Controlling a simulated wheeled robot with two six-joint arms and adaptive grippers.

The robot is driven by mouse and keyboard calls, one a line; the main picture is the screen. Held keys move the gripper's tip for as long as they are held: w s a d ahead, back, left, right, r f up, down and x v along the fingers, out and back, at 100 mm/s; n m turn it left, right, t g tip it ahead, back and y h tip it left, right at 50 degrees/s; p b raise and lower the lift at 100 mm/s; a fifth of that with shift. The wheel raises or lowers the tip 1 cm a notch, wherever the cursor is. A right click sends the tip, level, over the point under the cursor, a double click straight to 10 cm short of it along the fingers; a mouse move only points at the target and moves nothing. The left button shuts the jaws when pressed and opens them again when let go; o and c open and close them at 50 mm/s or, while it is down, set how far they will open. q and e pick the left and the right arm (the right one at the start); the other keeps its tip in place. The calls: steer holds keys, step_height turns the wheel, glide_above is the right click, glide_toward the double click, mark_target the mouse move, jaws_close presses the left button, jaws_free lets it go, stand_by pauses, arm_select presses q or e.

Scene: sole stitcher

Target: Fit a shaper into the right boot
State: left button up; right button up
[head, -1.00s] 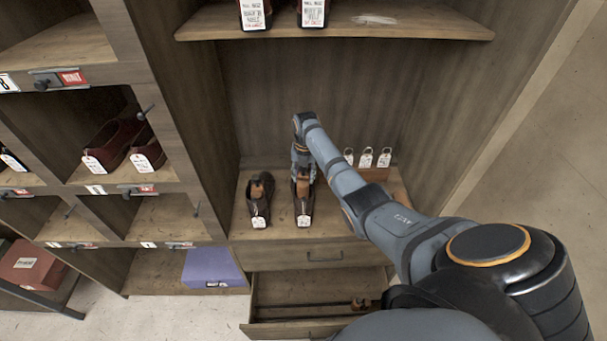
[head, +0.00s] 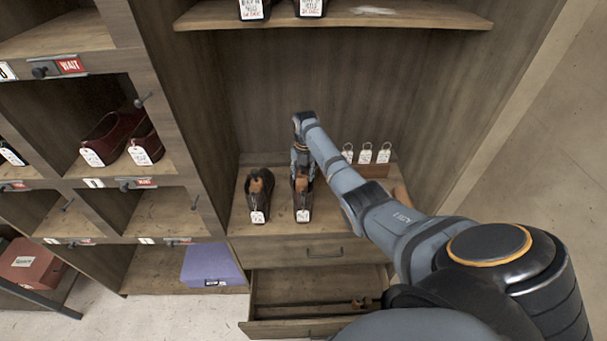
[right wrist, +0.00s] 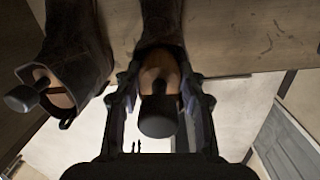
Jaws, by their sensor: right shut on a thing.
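The right boot (head: 303,200), dark brown with a white tag, stands on the cabinet shelf. A wooden shaper (head: 301,184) with a dark knob sits at its opening; in the right wrist view the shaper (right wrist: 158,75) is partly inside the boot (right wrist: 162,22). How deep it sits is hard to tell. My right gripper (right wrist: 158,92) is shut on this shaper, with a finger on each side. The left boot (head: 266,203) stands beside it, with its own shaper (head: 257,186) inside, knob sticking out. My left gripper is out of view.
Below the shelf an open drawer (head: 290,290) holds dark rods and a wooden-ended piece (head: 361,302). White ring tags (head: 365,153) hang at the back right. A cabinet wall stands close left, and an upper shelf (head: 420,22) overhangs.

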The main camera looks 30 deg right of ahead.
mark_target(303, 182)
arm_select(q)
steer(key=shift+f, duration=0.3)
arm_select(e)
steer(key=f, duration=0.1)
steer(key=s+a+f, duration=0.1)
steer(key=shift+s+f, duration=0.2)
steer(key=shift+f, duration=0.1)
steer(key=o, duration=0.9)
steer(key=shift+o, duration=1.1)
steer(key=shift+w+f, duration=0.1)
steer(key=shift+o, duration=1.2)
steer(key=shift+w+d+f, duration=0.2)
steer(key=shift+w+f, duration=0.1)
steer(key=shift+w+d+f+g, duration=0.1)
steer(key=shift+w+f+g, duration=0.1)
steer(key=shift+w+g, duration=0.1)
steer(key=shift+w, duration=0.1)
steer(key=shift+s+r, duration=0.2)
steer(key=shift+r, duration=0.15)
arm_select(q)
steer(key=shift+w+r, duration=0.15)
arm_select(e)
steer(key=shift+d, duration=0.15)
